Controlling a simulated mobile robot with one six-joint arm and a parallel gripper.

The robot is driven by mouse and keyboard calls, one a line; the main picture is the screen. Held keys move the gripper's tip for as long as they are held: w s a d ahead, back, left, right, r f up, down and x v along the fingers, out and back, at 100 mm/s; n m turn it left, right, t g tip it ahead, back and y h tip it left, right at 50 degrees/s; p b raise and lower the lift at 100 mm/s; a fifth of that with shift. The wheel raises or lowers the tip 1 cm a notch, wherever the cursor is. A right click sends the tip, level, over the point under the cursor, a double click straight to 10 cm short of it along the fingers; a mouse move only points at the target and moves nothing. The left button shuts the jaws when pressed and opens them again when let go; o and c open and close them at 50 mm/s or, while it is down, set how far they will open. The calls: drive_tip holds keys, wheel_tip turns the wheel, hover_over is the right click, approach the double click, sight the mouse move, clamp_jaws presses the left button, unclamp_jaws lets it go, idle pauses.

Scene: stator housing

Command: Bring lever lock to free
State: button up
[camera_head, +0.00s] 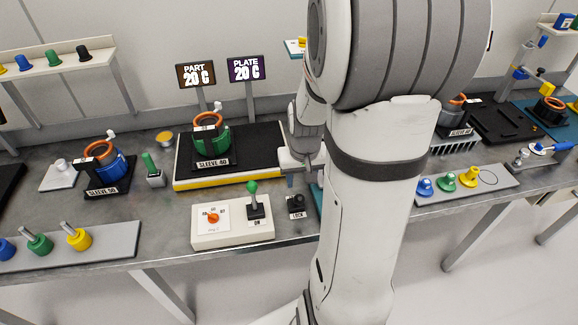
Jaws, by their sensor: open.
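A small black block labelled LOCK (297,207), with a dark knob on top, stands on the bench at the right of a cream control box (232,232). The box carries a green-knobbed lever (253,195) standing upright in a black base labelled ON, and an orange dial (213,217). I cannot tell the lock's setting at this size. My gripper (299,170) is open and appears empty. It shows above the lock block in the picture, by the right end of the heating plate. My arm hides part of the bench to the right.
A green housing (211,139) labelled SLEEVE 40 stands on the black plate (258,150) with yellow edging. A blue housing (108,168) stands to the left. Signs reading PART 20 C (195,75) and PLATE 20 C (246,68) stand behind. Trays of coloured plugs lie at both sides.

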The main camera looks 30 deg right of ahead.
sight(300, 197)
drive_tip(key=shift+w+d+f+b, duration=0.1)
drive_tip(key=shift+w+f+b, duration=0.05)
drive_tip(key=shift+f+b, duration=1)
drive_tip(key=shift+w+a+f+b, duration=0.15)
drive_tip(key=shift+f+b, duration=0.55)
drive_tip(key=shift+f, duration=0.8)
drive_tip(key=shift+w+d+f+b, duration=0.15)
drive_tip(key=shift+f+b, duration=0.8)
drive_tip(key=shift+f, duration=0.4)
drive_tip(key=shift+s+f+b, duration=0.1)
drive_tip(key=shift+f+b, duration=0.2)
drive_tip(key=shift+c, duration=0.4)
